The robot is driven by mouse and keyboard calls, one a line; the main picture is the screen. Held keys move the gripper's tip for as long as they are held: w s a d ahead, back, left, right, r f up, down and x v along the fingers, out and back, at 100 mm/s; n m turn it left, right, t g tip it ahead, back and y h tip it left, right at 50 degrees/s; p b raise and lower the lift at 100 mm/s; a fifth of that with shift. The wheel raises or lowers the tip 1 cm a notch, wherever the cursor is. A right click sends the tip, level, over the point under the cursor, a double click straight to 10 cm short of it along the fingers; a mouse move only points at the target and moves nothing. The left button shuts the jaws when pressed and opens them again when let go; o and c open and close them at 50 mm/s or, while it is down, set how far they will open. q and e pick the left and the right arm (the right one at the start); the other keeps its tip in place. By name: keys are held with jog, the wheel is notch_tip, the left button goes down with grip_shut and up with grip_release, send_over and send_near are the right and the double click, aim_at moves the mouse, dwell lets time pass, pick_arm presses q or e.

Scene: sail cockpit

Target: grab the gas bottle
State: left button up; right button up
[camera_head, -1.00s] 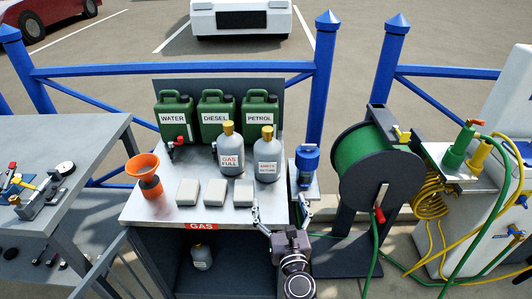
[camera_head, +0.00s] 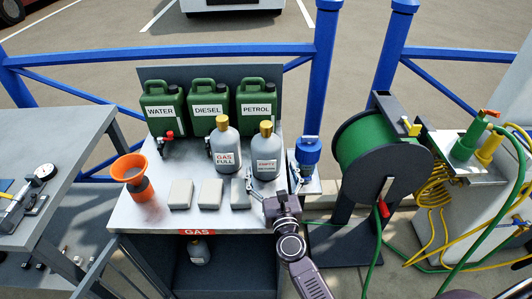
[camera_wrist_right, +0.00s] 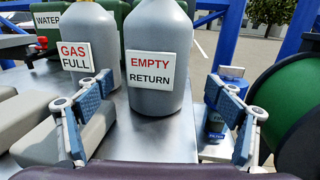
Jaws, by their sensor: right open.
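A grey gas bottle with a yellow cap labelled "GAS FULL" (camera_head: 225,146) stands upright on the metal table (camera_head: 150,215). A second grey bottle labelled "EMPTY RETURN" (camera_head: 266,155) stands just right of it. In the right wrist view the empty bottle (camera_wrist_right: 152,55) is ahead between the fingers, and the full bottle (camera_wrist_right: 92,40) is behind the left finger. A third grey bottle (camera_head: 199,252) is on the shelf below the table. My right gripper (camera_head: 275,188) is open and empty at the table's front right, apart from the bottles. My left gripper is out of view.
Green cans marked water (camera_head: 163,107), diesel (camera_head: 209,107) and petrol (camera_head: 254,104) stand behind. Three grey blocks (camera_head: 210,193) lie in front of the bottles. An orange funnel (camera_head: 131,172) is at left. A blue canister (camera_head: 307,152) and green hose reel (camera_head: 374,155) are at right.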

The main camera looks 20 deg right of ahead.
jog(key=shift+w+d, duration=0.1)
jog(key=shift+w, duration=2.6)
jog(key=shift+c, duration=0.6)
jog(key=c, duration=2)
jog(key=shift+w+r+p, duration=0.1)
jog(key=shift+r+p, duration=0.1)
jog(key=shift+p, duration=0.1)
